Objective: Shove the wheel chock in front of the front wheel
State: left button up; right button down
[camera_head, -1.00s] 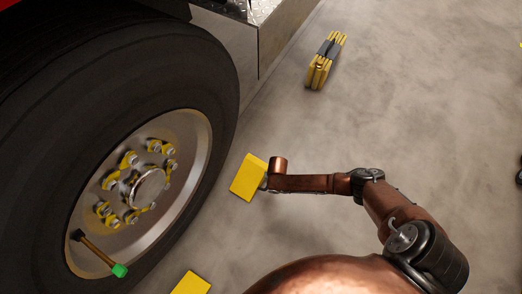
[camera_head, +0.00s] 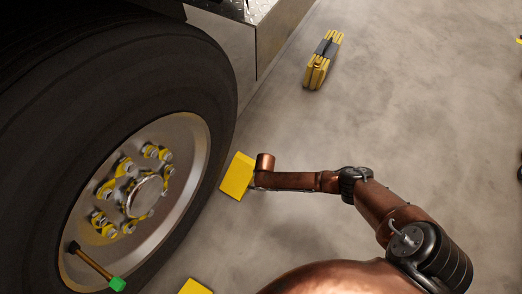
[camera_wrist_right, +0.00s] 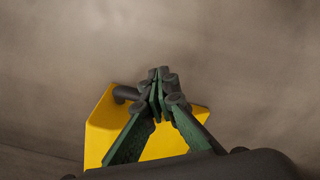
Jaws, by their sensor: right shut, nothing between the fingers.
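A yellow wheel chock (camera_head: 237,177) lies on the floor just right of the tyre of the big wheel (camera_head: 140,130). A narrow gap of floor seems to show between them; contact low down is hard to tell. My right arm reaches in from the right to the chock, and its gripper is hidden by the wrist in the head view. In the right wrist view, the right gripper (camera_wrist_right: 162,85) is shut with its fingertips together, over the yellow chock (camera_wrist_right: 103,122) and beside its dark handle (camera_wrist_right: 126,93). It holds nothing. My left gripper is not in view.
A second yellow block (camera_head: 195,287) is cut off at the bottom edge near the tyre. A yellow and dark folded item (camera_head: 323,60) stands on the floor farther back. A green-tipped rod (camera_head: 96,267) sticks out from the wheel.

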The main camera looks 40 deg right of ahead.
aim_at(250, 177)
jog(key=shift+w+a+b, duration=0.35)
jog(key=shift+w+a, duration=0.4)
jog(key=shift+w, duration=0.7)
jog(key=shift+w+a+b, duration=0.3)
jog(key=shift+w+a, duration=0.5)
jog(key=shift+w, duration=0.7)
jog(key=shift+w+a+b, duration=0.35)
jog(key=shift+w+a, duration=0.4)
jog(key=shift+w, duration=0.7)
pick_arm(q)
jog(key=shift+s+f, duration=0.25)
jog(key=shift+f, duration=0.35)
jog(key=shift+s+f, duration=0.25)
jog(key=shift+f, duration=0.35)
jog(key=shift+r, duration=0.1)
pick_arm(e)
jog(key=shift+s+d, duration=0.15)
jog(key=shift+s, duration=0.05)
pick_arm(q)
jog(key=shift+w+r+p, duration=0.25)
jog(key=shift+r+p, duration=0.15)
jog(key=shift+p, duration=0.1)
pick_arm(e)
jog(key=shift+s+d, duration=0.3)
jog(key=shift+s, duration=0.25)
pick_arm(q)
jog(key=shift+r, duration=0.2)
pick_arm(e)
jog(key=shift+s+d, duration=0.15)
jog(key=shift+s, duration=0.1)
